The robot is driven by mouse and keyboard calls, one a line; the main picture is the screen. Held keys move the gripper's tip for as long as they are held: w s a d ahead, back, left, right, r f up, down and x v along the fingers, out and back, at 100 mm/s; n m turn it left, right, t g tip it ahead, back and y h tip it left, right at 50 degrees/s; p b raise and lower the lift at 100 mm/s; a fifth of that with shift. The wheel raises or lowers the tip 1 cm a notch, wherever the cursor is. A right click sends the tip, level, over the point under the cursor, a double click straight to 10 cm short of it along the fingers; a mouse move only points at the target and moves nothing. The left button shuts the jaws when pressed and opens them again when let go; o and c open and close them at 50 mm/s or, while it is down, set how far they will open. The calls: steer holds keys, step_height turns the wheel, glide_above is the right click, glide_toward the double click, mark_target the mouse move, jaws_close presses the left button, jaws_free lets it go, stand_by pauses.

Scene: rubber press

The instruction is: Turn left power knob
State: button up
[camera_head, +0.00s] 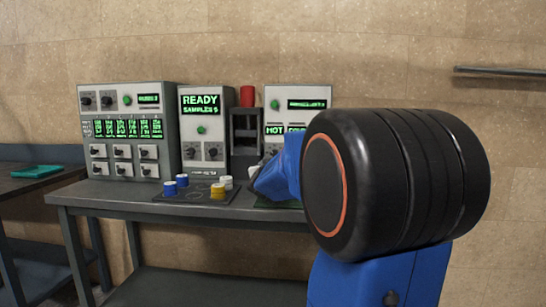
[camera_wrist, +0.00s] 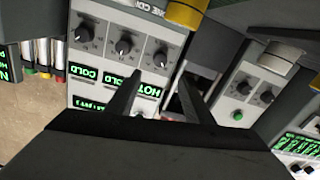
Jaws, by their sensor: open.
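No knob label reading "left power" is legible. In the head view, the READY box has a left dark knob (camera_head: 188,153) and a right knob (camera_head: 212,152) under its green button. The box at the far left has two dark knobs (camera_head: 86,101) at its top and several switch-like knobs below. In the wrist view, which is upside down, my gripper (camera_wrist: 158,80) is open and empty, its fingers pointing toward the HOT/COLD panel (camera_wrist: 83,93). That panel carries three dark knobs, the middle one (camera_wrist: 124,47) near the left fingertip. Two more knobs (camera_wrist: 246,88) show at the right.
My arm hides much of the right box (camera_head: 299,97) in the head view. A press with a red top (camera_head: 247,96) stands between the boxes. Blue, yellow (camera_head: 217,190) and white pieces sit on a dark mat on the bench (camera_head: 130,204).

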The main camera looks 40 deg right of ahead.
steer(key=x, duration=1.3)
steer(key=shift+w, duration=0.1)
steer(key=c, duration=1)
